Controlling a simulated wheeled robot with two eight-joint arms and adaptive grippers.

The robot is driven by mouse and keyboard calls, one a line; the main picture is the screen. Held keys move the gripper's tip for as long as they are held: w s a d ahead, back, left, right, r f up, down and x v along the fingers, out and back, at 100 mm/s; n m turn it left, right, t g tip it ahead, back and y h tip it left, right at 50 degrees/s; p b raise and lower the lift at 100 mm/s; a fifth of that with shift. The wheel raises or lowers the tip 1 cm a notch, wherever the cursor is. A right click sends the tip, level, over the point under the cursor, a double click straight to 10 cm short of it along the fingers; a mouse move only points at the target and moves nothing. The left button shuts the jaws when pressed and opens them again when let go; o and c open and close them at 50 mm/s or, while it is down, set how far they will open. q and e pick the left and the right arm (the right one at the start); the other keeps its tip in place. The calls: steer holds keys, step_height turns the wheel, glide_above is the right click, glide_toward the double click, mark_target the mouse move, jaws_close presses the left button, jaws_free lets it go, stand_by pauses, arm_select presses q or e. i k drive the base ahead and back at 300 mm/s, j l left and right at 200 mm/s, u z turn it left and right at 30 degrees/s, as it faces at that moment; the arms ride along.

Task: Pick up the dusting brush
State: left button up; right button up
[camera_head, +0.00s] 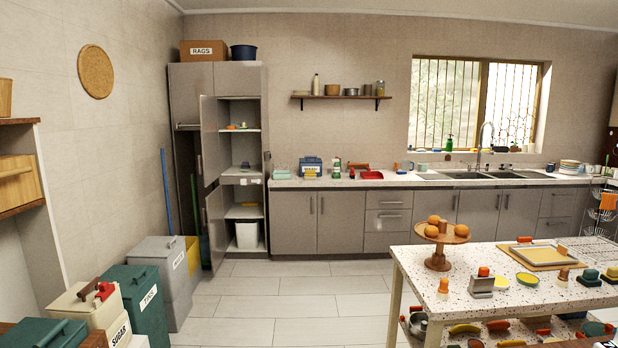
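I cannot make out the dusting brush for certain. A red dustpan-like tray (372,175) lies on the back counter, with a small orange-brown item (358,166) beside it that is too small to identify. A red and dark item (105,291) lies on top of the cream sugar bin (112,318) at the lower left; its shape is unclear. Several small items with orange or green tops stand on the speckled table (455,285) at the right, and none is clearly a brush. Neither of my grippers is in view.
Green and grey bins (163,262) line the left wall. A tall cabinet (190,110) stands with doors open. A wooden stand (438,256) with oranges is on the table, which has a loaded lower shelf. The tiled floor (290,305) between bins and table is clear.

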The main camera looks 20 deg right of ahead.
mark_target(309, 174)
steer(key=i+l+z, duration=0.35)
steer(key=i, duration=1.05)
steer(key=i+z, duration=0.3)
steer(key=i, duration=3.6)
